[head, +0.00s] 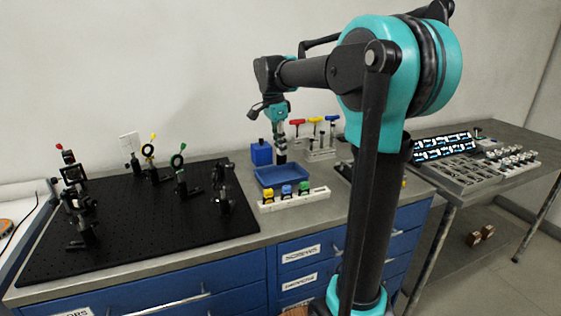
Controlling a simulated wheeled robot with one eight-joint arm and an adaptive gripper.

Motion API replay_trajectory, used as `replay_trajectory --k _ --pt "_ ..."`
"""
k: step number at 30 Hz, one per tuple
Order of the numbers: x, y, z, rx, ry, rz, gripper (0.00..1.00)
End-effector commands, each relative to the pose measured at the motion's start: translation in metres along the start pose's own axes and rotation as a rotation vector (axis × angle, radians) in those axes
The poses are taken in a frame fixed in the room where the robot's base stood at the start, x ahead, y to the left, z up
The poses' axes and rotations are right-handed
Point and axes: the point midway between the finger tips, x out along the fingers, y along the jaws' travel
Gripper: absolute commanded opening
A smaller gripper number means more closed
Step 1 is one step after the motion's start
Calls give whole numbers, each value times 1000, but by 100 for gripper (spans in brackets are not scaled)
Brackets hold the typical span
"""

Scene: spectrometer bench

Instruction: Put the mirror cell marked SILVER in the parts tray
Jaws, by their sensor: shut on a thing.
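My gripper (281,150) points down above the blue tray (282,180), which looks like the parts tray. It is shut on a small dark part (281,159), which may be a mirror cell. The part is over the tray's back half; I cannot tell whether it touches the tray. No SILVER marking is readable at this size. A white rack (295,200) in front of the tray holds a yellow, a blue and a green topped piece (304,188).
A blue box (261,153) stands behind the tray, left of my gripper. A holder (320,152) with red, yellow and blue handled tools stands behind right. A black breadboard (130,220) with several optical mounts fills the left. My arm hides part of the bench's right side.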

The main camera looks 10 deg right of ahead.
Motion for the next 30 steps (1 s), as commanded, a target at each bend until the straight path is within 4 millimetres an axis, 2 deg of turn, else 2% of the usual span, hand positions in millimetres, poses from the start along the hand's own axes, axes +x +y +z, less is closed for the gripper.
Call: replay_trajectory --k 3,8,15,26,27,30 --pt "12 0 2 0 0 0 0" --pt "21 0 3 0 0 0 0" --pt "50 0 8 0 0 0 0" --pt "55 0 8 0 0 0 0" --pt "55 0 8 0 0 0 14" --pt "55 0 8 0 0 0 27"
